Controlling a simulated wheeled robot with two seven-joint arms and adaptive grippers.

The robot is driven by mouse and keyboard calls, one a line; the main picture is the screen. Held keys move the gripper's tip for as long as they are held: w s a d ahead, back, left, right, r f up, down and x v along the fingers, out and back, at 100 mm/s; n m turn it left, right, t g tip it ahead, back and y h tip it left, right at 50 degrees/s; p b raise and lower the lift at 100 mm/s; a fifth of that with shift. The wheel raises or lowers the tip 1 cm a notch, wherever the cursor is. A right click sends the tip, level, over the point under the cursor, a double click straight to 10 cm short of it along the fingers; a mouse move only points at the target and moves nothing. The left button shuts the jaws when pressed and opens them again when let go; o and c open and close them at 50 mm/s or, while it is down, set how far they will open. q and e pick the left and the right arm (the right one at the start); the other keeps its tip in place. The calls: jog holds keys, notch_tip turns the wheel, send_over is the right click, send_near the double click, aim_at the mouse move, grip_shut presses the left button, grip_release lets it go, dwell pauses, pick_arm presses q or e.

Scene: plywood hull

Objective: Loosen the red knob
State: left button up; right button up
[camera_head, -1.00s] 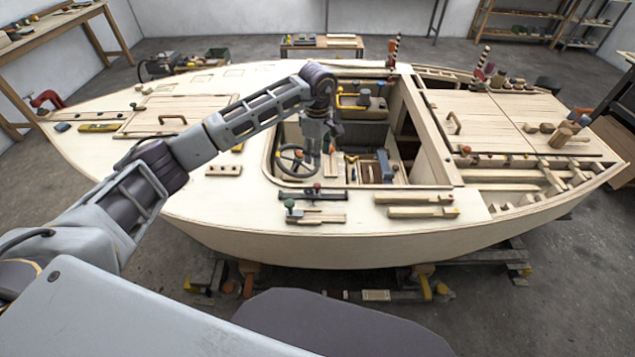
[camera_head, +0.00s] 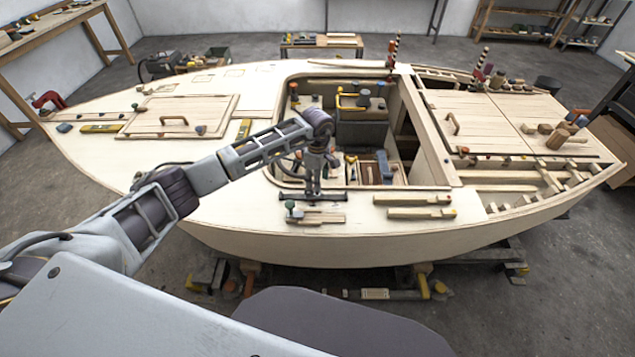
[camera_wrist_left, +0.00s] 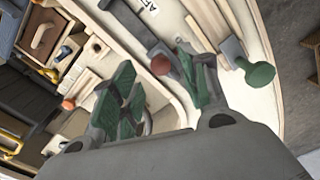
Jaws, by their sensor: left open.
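The red knob (camera_wrist_left: 160,64) shows in the left wrist view, on a dark grey bar (camera_wrist_left: 132,22) at the edge of the hull deck. In the head view the bar (camera_head: 338,197) shows, but my gripper covers the knob. My left gripper (camera_wrist_left: 161,68) is open, with its green-padded fingers on either side of the knob in the wrist view. I see a gap between the knob and the left finger; contact with the right finger is unclear. In the head view the left gripper (camera_head: 314,190) points down at the bar. My right gripper is not in view.
A green knob (camera_wrist_left: 260,75) on a grey fitting stands close to the right finger; it also shows in the head view (camera_head: 290,206). Wood strips (camera_head: 320,217) lie beside it. The open cockpit with a steering wheel lies behind the gripper. Light wooden pieces (camera_head: 412,200) lie to the right.

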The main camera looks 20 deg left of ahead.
pick_arm(q)
jog(key=shift+f, duration=1.45)
grip_shut()
